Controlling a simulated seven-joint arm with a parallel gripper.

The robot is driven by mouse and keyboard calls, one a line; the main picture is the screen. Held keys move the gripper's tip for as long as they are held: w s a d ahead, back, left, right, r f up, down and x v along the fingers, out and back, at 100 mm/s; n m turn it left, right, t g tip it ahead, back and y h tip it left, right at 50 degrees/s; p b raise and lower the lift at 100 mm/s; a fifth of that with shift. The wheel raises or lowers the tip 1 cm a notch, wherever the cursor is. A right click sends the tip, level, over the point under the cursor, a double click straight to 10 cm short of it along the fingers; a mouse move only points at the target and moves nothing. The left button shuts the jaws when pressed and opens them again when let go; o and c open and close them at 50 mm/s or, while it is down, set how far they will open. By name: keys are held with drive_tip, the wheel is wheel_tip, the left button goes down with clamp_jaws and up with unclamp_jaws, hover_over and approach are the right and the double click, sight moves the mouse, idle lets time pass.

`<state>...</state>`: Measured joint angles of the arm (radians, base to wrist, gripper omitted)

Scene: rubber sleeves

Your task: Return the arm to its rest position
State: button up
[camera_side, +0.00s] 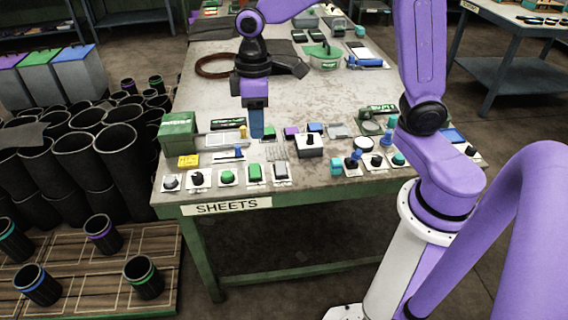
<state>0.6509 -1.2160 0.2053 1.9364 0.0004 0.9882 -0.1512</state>
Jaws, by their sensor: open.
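My arm is purple with black joints and stands at the right on a white column. It reaches up out of the top of the picture and comes back down over the table (330,190). My gripper (256,132) points down above the near left part of the table, among small parts. Its blue fingers show close to the tabletop items, and I see nothing held between them. The gap between the fingers is hard to make out from this side.
Small buttons, switches and boxes crowd the near table edge, with a green box (178,131) at the left. A brown belt loop (216,66) and a green-lidded container (322,56) lie farther back. Black rubber sleeves (80,155) stand left of the table. The table's middle is mostly clear.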

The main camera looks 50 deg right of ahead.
drive_tip(key=s+d+n, duration=0.2)
drive_tip(key=s, duration=0.9)
drive_tip(key=s+d+n, duration=0.2)
drive_tip(key=s, duration=0.9)
drive_tip(key=shift+f, duration=0.4)
